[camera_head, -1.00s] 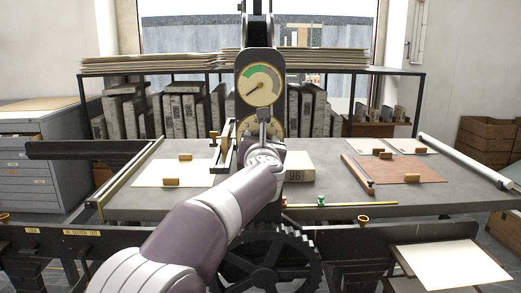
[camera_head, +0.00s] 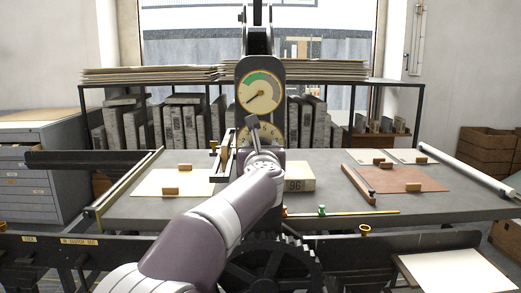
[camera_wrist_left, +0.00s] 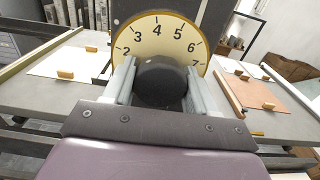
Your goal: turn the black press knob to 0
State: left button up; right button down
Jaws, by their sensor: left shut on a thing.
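The black knob (camera_wrist_left: 162,84) shows in the left wrist view, in front of a round cream dial (camera_wrist_left: 160,34). Numerals 2 to 7 are readable along the dial's upper arc; the lower part with 0 is hidden behind the knob and gripper. My left gripper (camera_wrist_left: 158,88) is shut on the knob, one finger along each side. My right gripper is not in view.
A gauge (camera_head: 261,91) with a green sector sits just above the dial on the dark press column. The grey table (camera_head: 330,212) around it carries sheets, wooden blocks and a box marked 96 (camera_head: 300,178). A black gear (camera_head: 270,265) is below my arm.

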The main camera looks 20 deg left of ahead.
pick_arm(q)
jog(key=o, duration=1.1)
jog(key=shift+f, duration=0.1)
jog(key=shift+c, duration=0.2)
jog(key=v, duration=1.2)
jog(key=shift+s+b, duration=0.3)
jog(key=shift+s, duration=0.05)
jog(key=shift+d, duration=0.1)
